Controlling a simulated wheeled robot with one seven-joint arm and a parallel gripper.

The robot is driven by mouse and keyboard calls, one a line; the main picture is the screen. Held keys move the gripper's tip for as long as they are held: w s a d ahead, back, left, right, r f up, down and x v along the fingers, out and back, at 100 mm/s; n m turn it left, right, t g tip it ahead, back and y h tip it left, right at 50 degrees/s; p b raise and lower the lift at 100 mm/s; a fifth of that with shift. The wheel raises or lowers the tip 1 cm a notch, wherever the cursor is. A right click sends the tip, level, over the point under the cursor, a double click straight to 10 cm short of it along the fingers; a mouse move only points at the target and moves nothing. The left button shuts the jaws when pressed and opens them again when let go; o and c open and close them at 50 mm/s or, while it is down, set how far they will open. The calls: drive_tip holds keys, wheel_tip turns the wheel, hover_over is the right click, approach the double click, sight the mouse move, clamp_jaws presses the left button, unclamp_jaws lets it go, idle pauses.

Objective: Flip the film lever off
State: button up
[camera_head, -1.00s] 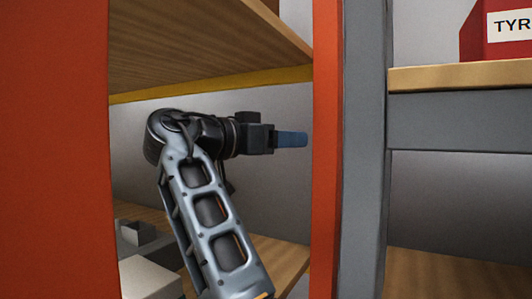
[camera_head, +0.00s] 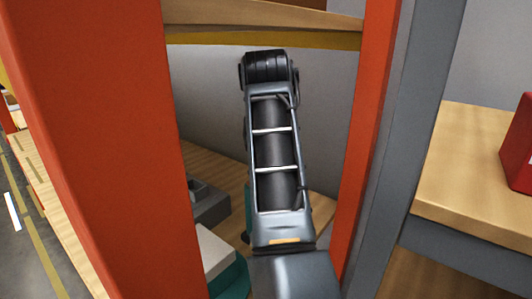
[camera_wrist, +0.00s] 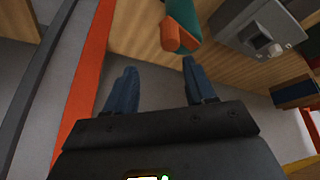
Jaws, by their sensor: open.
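My gripper (camera_wrist: 160,84) is open and empty in the wrist view, its two blue fingers apart over the pale back panel near the shelf edge. A grey machine (camera_wrist: 241,22) with a light block and a small round knob (camera_wrist: 275,49) lies on the wooden shelf at the top right, beyond the right finger. I cannot tell which part of it, if any, is the film lever. In the head view a grey unit (camera_head: 209,203) and a pale box (camera_head: 214,250) on a teal base stand left of my arm. My gripper is hidden there.
A teal piece with an orange end (camera_wrist: 176,36) lies close ahead of the right finger. Orange uprights (camera_head: 125,140) and (camera_head: 366,130) flank my arm under an upper shelf (camera_head: 260,14). Dark blue and brown boxes (camera_wrist: 293,92) sit at right. A red box (camera_head: 520,150) stands on the right shelf.

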drive_tip(key=shift+n+y, duration=0.4)
drive_tip(key=shift+y, duration=0.1)
drive_tip(key=x, duration=0.2)
drive_tip(key=p+x, duration=0.1)
drive_tip(key=x, duration=0.2)
drive_tip(key=a+x, duration=0.1)
drive_tip(key=x, duration=0.1)
drive_tip(key=shift+s+f+p, duration=0.2)
drive_tip(key=shift+f+p, duration=0.1)
drive_tip(key=shift+p, duration=0.05)
drive_tip(key=shift+c, duration=0.3)
clamp_jaws()
